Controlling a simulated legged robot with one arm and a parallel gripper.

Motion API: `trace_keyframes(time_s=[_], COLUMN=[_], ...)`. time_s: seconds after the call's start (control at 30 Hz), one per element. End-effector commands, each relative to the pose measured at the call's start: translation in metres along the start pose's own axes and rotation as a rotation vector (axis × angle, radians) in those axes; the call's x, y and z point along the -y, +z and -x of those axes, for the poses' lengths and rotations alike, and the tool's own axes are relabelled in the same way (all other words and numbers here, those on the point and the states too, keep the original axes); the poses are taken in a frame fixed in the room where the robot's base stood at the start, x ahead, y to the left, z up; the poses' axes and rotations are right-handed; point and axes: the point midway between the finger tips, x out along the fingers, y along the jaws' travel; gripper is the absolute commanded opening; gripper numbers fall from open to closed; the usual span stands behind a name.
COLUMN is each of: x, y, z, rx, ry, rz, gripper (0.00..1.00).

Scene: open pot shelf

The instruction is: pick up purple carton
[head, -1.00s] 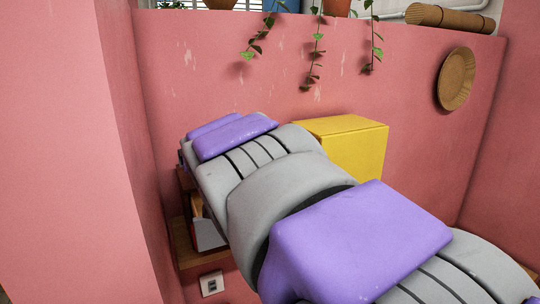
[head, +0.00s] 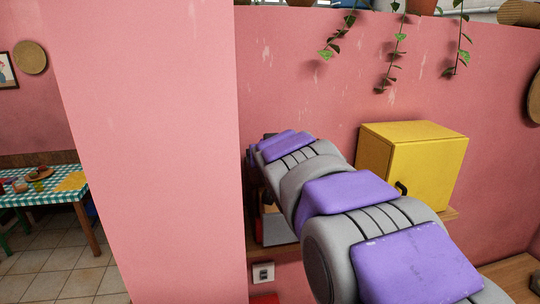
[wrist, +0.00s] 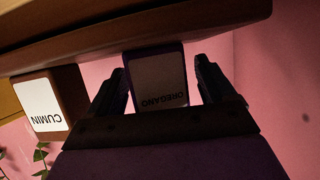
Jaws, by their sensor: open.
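The purple carton (wrist: 128,62) shows in the wrist view with a pale label reading OREGANO, which appears upside down. It rests against the wooden shelf board (wrist: 215,14), at the top of that turned view. My gripper (wrist: 163,72) is open, with one dark finger on each side of the carton. A small pink gap shows beside the right finger; whether the left finger touches the carton cannot be told. In the head view my arm covers the gripper and the carton.
A brown CUMIN carton (wrist: 72,88) stands just left of my gripper in the wrist view. In the head view a yellow cabinet (head: 428,172) is on the shelf right of my arm. A pink wall edge (head: 150,150) is close on the left. A checked table (head: 45,193) is farther left.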

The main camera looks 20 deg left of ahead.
Motion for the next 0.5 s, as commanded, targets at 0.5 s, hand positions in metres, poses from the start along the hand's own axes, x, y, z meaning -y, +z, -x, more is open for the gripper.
trace_keyframes(time_s=[0.5], x=[-0.0060], y=[-0.0005], z=[0.0030], rx=[-0.003], ry=[-0.001], rz=[-0.004], gripper=[0.54])
